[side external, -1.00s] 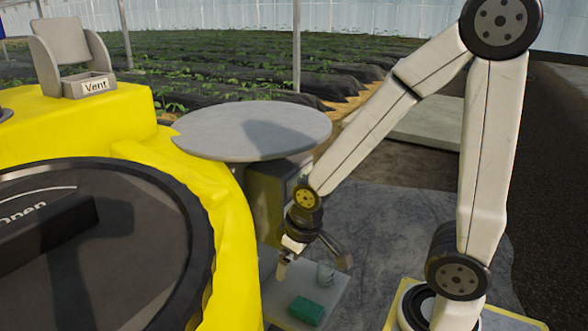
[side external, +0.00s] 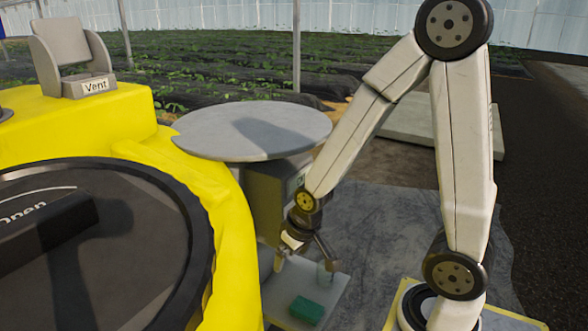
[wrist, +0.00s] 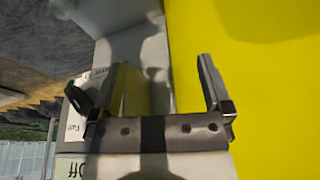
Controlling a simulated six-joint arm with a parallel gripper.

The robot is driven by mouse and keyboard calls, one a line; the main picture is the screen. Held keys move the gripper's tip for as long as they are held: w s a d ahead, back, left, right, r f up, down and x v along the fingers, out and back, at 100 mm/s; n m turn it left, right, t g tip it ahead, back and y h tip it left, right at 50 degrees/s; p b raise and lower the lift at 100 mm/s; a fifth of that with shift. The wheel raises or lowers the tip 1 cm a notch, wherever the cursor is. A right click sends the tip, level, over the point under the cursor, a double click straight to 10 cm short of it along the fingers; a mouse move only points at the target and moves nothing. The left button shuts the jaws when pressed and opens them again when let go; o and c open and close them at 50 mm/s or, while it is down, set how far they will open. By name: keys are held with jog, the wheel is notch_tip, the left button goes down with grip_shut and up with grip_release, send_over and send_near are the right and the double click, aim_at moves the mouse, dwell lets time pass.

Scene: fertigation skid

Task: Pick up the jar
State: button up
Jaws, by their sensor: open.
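A small clear jar (side external: 325,272) stands on the pale low board in the side external view, partly hard to make out against the grey ground. My gripper (side external: 305,260) is just above and to the left of it in that view, pointing down, with its jaws apart. One finger is close to the jar's top, and I cannot tell whether they touch. In the wrist view my gripper (wrist: 165,78) shows two spread fingers with nothing clearly held. I cannot make out the jar surely there.
A green block (side external: 307,310) lies on the pale board (side external: 283,290) in front of the jar. A yellow tank (side external: 235,240) with a dark lid stands close at left. A round grey tabletop (side external: 255,130) is above and behind. Yellow also fills the wrist view's right.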

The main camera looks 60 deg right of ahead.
jog(key=w+d+f+m+h, duration=0.1)
jog(key=w+d+f+m, duration=0.1)
jog(key=d+f+m, duration=0.5)
jog(key=n+t+h, duration=0.2)
jog(key=n+t, duration=0.1)
jog(key=t, duration=0.2)
send_over(325, 273)
jog(key=s+a, duration=0.1)
jog(key=a, duration=0.1)
notch_tip(325, 273, down, 10)
jog(key=s+d+f+n+t+h, duration=0.1)
jog(key=s+f+n+t+h, duration=0.1)
jog(key=s+f+t, duration=0.2)
jog(key=shift+s+f, duration=0.15)
jog(key=shift+s, duration=0.65)
jog(key=shift+x, duration=3.9)
